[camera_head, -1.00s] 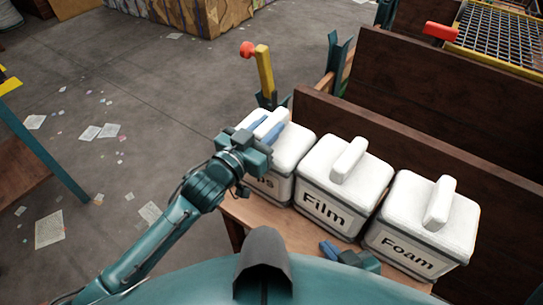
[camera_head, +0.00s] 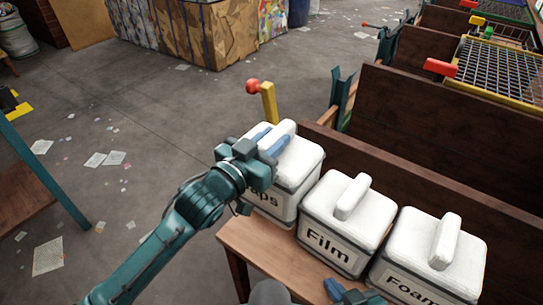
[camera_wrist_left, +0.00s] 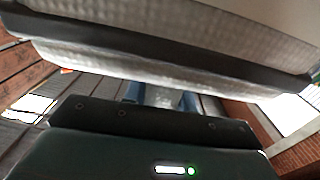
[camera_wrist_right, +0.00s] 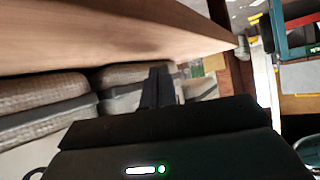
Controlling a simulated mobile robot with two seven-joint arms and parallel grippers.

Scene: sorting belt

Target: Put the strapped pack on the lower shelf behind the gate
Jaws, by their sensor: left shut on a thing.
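My left gripper (camera_head: 266,160) is shut on the raised handle (camera_head: 279,137) of a white-lidded box (camera_head: 285,175), whose label is partly hidden and ends in "ps". In the left wrist view the pale box with its dark band (camera_wrist_left: 180,50) fills the top. I cannot tell whether it is clear of the bench. My right gripper shows in part at the bottom edge of the head view, beside the bench; in the right wrist view its dark fingers (camera_wrist_right: 158,88) are close together, with their state unclear. I cannot pick out the strapped pack, lower shelf or gate with certainty.
White boxes labelled Film (camera_head: 345,225) and Foam (camera_head: 425,265) stand to the right on the wooden bench (camera_head: 250,245). A dark wooden wall (camera_head: 400,180) runs behind them. A yellow post with a red knob (camera_head: 253,86) stands behind the held box. Floor on the left has scattered paper.

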